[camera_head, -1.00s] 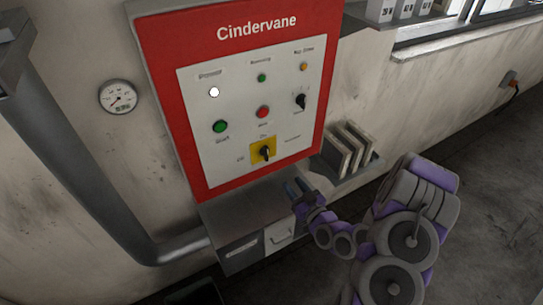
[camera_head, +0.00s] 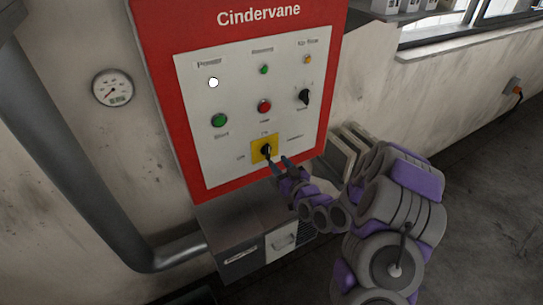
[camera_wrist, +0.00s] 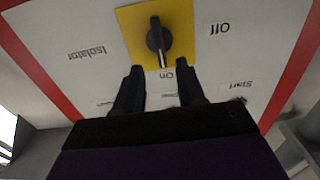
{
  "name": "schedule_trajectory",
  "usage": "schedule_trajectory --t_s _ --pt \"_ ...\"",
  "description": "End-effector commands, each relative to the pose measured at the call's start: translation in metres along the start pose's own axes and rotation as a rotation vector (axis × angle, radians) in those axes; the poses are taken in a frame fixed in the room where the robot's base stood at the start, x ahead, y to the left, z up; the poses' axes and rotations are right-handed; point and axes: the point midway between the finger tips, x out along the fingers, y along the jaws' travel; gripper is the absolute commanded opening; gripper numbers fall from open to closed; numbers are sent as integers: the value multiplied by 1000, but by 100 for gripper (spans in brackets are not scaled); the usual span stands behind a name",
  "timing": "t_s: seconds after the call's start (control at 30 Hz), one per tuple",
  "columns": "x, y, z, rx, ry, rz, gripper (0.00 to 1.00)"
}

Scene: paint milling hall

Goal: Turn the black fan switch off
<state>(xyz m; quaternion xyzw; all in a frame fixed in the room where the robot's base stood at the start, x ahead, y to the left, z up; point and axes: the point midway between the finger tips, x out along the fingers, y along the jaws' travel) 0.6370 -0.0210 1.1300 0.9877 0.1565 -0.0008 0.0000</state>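The black switch (camera_head: 266,150) is a rotary knob on a yellow plate, low on the Cindervane panel. It also shows in the wrist view (camera_wrist: 157,36), where the panel appears upside down. Its white pointer line is towards the "On" label; "Off" is a quarter turn away, on the left in the head view. My gripper (camera_head: 281,164) is just below and to the right of the knob in the head view. In the wrist view its two dark fingers (camera_wrist: 162,76) are spread, with nothing between them. The fingertips appear short of the knob.
The panel (camera_head: 180,120) also carries a green button (camera_head: 219,120), a red button (camera_head: 264,106), another black knob (camera_head: 304,97) and small lamps. A grey box (camera_head: 245,225) juts out below. A slotted holder (camera_head: 350,140) stands right of the panel, close to my arm.

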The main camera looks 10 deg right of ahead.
Motion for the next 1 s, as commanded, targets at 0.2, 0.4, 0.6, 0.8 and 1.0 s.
schedule_trajectory --t_s 0.2,0.4,0.6,0.8,1.0 --pt "32 -1 -1 -1 2 -2 39" --pt "51 -1 -1 -1 3 -1 39" --pt "58 0 0 0 2 1 39" --pt "58 0 0 0 1 1 39" --pt "58 0 0 0 1 0 24"
